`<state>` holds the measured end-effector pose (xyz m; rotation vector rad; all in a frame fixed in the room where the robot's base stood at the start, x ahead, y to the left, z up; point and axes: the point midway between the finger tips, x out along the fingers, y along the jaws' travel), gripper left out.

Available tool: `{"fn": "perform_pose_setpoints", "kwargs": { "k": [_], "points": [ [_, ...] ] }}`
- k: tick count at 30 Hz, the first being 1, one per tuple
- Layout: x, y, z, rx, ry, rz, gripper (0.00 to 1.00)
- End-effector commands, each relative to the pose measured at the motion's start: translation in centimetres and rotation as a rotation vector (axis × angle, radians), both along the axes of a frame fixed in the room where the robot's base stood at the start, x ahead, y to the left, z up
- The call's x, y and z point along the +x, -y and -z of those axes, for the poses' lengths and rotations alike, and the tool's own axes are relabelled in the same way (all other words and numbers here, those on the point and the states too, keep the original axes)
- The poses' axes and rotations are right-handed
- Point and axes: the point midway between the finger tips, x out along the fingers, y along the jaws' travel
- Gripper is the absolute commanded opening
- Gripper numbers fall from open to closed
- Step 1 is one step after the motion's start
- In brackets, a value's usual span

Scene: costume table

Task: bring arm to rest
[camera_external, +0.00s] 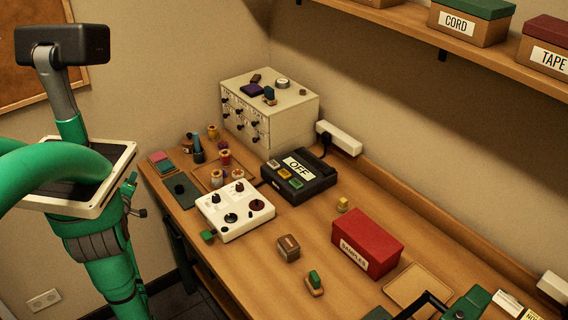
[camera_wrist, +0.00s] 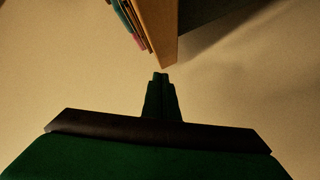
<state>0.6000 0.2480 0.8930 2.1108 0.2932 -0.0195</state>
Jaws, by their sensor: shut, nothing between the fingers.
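My gripper (camera_wrist: 160,76) shows in the wrist view with its dark green fingers together, and nothing is between them. The fingertips are just short of a wooden edge in the picture, with a gap of plain wall colour between. In the external view my green arm curves in from the left edge beside my column. My gripper cannot be clearly made out there, among the green parts left of the table (camera_external: 330,232).
A wooden edge (camera_wrist: 160,30) with pink and teal pieces beside it fills the top of the wrist view. On the table stand a drawer cabinet (camera_external: 292,108), a white control box (camera_external: 240,228), a black OFF box (camera_external: 318,182) and a red samples box (camera_external: 368,240).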

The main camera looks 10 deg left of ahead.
Motion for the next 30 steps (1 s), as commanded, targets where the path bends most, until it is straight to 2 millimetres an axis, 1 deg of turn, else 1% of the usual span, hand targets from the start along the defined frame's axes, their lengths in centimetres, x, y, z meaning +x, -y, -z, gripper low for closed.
{"fn": "perform_pose_setpoints", "kwargs": {
  "k": [1, 3, 6, 9, 14, 19, 23, 26, 30],
  "points": [
    [-1.5, 1.3, 1.8, 0.03, -0.029, -0.001, 0.0],
    [-3.4, 2.9, 3.6, 0.077, -0.058, -0.003, 0.0],
    [-6.0, 5.4, 5.5, 0.143, -0.093, 0.004, 0.0],
    [-8.8, 7.9, 7.1, 0.211, -0.123, 0.017, 0.0],
    [-13.5, 11.7, 8.7, 0.326, -0.165, 0.048, 0.0],
    [-18.7, 15.1, 9.3, 0.455, -0.2, 0.092, 0.0],
    [-22.6, 17.5, 9.0, 0.556, -0.218, 0.136, 0.0],
    [-25.6, 19.1, 8.4, 0.633, -0.225, 0.174, 0.0],
    [-29.6, 21.2, 7.0, 0.745, -0.227, 0.233, 0.0]
  ]
}}
